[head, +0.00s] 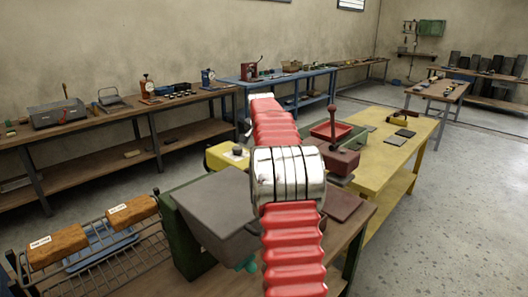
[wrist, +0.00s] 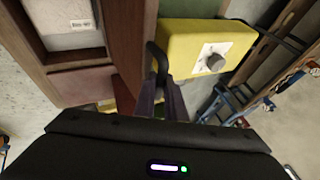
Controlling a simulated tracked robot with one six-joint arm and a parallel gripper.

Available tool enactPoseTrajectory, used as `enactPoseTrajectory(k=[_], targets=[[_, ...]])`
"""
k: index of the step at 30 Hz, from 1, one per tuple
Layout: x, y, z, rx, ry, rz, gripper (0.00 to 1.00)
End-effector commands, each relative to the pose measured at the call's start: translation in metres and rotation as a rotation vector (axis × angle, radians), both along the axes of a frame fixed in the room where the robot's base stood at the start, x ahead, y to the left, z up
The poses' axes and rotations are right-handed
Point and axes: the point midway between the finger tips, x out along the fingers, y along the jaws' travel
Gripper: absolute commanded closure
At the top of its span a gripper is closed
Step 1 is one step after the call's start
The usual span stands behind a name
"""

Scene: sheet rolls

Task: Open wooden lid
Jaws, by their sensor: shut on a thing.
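In the wrist view, my gripper (wrist: 166,95) is shut on a dark looped handle (wrist: 157,58). The handle stands beside a long brown wooden piece (wrist: 126,45), which looks like the wooden lid seen nearly edge-on. How far it is open I cannot tell. In the head view, my red and silver arm covers the middle, and I cannot make out the lid, the handle or my fingertips there.
A yellow box with a knob (wrist: 188,36) is close to the right of the handle; it also shows in the head view (head: 222,160). A grey sloped hopper (head: 220,205) stands left of my arm. A red machine (head: 340,160) and a yellow table (head: 385,165) are right.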

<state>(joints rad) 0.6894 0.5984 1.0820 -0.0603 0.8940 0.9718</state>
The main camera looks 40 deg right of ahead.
Motion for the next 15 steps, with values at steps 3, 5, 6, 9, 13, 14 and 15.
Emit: enactPoseTrajectory(k=[3,5,6,9,13,14,15], targets=[[-0.0041,-0.0014,-0.0123,0.011,0.021,-0.003,1.0],[-0.0039,-0.0011,-0.0123,0.011,0.02,-0.002,1.0],[-0.0037,-0.0009,-0.0123,0.011,0.02,-0.002,0.87],[-0.0034,-0.0006,-0.0123,0.011,0.021,-0.001,0.8],[-0.0036,-0.0002,-0.0113,0.011,0.02,0.0,0.71],[-0.004,0.0002,-0.0105,0.011,0.02,0.0,0.71],[-0.0046,0.0007,-0.009,0.011,0.02,0.0,0.71]])
